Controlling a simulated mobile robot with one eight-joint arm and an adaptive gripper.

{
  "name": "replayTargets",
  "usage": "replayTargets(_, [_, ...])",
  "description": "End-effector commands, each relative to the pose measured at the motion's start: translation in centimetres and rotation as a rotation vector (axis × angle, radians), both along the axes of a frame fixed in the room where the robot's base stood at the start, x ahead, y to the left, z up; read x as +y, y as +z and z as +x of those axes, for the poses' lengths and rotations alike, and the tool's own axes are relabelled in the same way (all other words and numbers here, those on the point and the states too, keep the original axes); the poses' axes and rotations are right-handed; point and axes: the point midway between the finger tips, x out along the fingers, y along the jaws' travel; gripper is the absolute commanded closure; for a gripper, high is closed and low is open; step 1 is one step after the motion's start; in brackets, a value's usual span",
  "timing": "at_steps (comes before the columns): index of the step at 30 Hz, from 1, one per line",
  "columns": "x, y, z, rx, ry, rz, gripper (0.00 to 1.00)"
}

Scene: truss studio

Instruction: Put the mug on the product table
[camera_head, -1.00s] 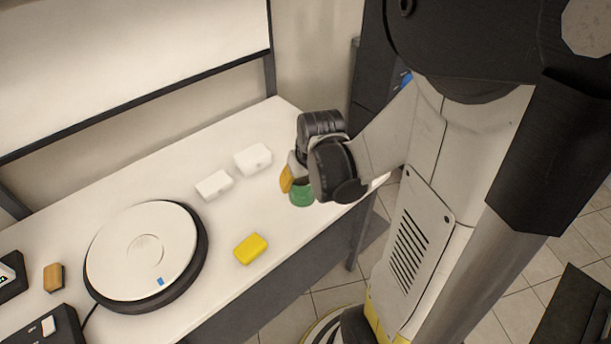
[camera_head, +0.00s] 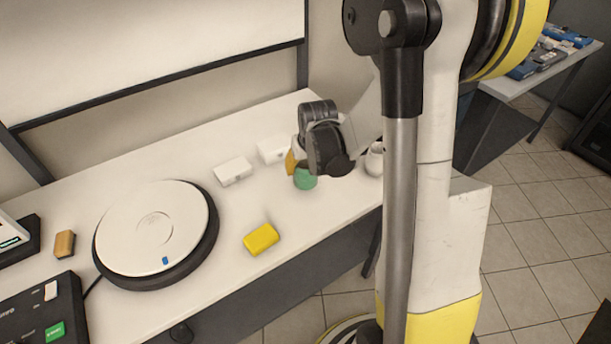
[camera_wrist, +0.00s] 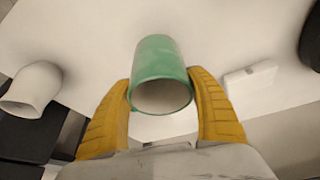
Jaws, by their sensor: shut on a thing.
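The green mug (camera_head: 306,181) is at the far right part of a long white table (camera_head: 205,315). My gripper (camera_head: 297,165) comes down on it from above, its wrist hiding part of the mug. In the wrist view the mug (camera_wrist: 162,72) sits between the two yellow fingers (camera_wrist: 162,105), its open rim towards the camera. The gripper is shut on it. I cannot tell whether the mug touches the tabletop or is slightly raised. Which table is the product table is not marked.
A round white turntable (camera_head: 155,225), a yellow block (camera_head: 261,239) and two white boxes (camera_head: 233,171) (camera_head: 272,149) stand on the white table. A white cup-like vessel (camera_head: 374,160) is right of the gripper. Another table (camera_head: 510,88) with blue items stands back right.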

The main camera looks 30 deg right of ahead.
Motion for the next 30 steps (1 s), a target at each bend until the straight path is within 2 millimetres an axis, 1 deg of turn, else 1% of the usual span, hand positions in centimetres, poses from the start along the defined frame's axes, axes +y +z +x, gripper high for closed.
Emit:
replayTargets(1, [0.0,-1.2,0.0,0.000,0.000,0.000,0.75])
replayTargets(3, [0.0,-2.4,0.0,0.000,0.000,0.000,0.75])
replayTargets(5, [0.0,-3.1,0.0,0.000,0.000,0.000,0.75])
replayTargets(12, [0.0,-3.0,0.0,0.000,0.000,0.000,0.75])
replayTargets(16, [0.0,-3.5,0.0,0.000,0.000,0.000,0.75])
replayTargets(17, [0.0,-3.5,0.0,0.000,0.000,0.000,0.31])
replayTargets(18, [0.0,-3.4,0.0,0.000,0.000,0.000,0.19])
replayTargets(19, [0.0,-3.4,0.0,0.000,0.000,0.000,0.11])
replayTargets(27, [0.0,-3.3,0.0,0.000,0.000,0.000,0.11])
replayTargets(30, [0.0,-2.9,0.0,0.000,0.000,0.000,0.11])
